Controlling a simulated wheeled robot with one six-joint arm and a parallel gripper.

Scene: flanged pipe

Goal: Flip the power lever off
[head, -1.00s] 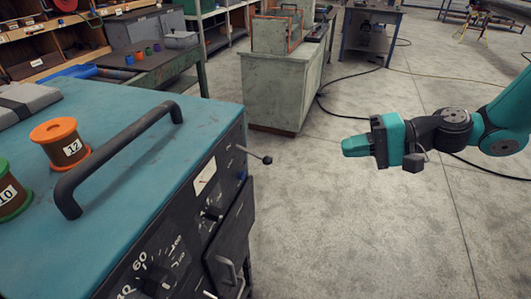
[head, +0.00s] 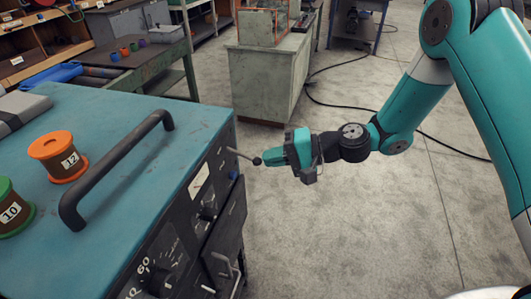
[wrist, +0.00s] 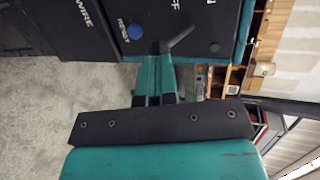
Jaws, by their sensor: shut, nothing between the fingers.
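The power lever (head: 243,155) is a thin dark rod with a round black knob, sticking out from the front panel of the teal-topped machine (head: 130,108) near its far corner. My gripper (head: 270,157) is just right of the knob in the head view, its teal fingers pointing left at it. In the wrist view the lever (wrist: 180,37) slants just beyond the fingertips (wrist: 156,60). The fingers are closed together and hold nothing. I cannot tell whether they touch the lever.
A blue button (wrist: 136,31) and a green one (wrist: 214,47) flank the lever in the wrist view. A black handle (head: 115,170) and an orange spool (head: 58,157) are on the machine's top. A grey cabinet (head: 265,85) stands behind. The floor to the right is open.

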